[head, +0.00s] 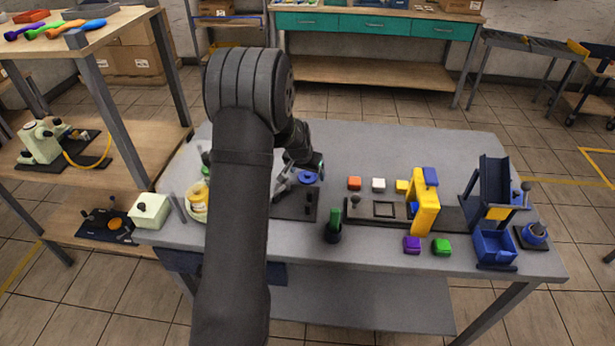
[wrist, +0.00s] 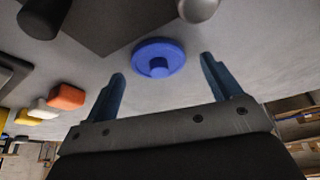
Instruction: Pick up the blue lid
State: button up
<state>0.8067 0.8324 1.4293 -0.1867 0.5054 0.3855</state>
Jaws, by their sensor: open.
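The blue lid (wrist: 172,52) is a round disc with a small knob, and it lies on the grey table. In the head view the lid (head: 308,178) sits at the back edge of a dark plate, partly hidden by my arm. My gripper (wrist: 162,70) is open, with its two blue-grey fingers apart and nothing between their bases. In the wrist view the lid lies just beyond the fingertips, roughly centred between them. In the head view my gripper (head: 316,166) is just behind the lid.
An orange block (head: 354,183), a white block (head: 378,185) and a yellow block (head: 402,187) stand to the right. A dark green cylinder (head: 334,222) stands in front. A yellow frame (head: 426,203) and a blue bin (head: 494,245) are further right. The table's back is clear.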

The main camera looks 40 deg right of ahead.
jog(key=shift+d+f, duration=0.1)
jog(key=shift+f, duration=0.05)
jog(key=c, duration=1)
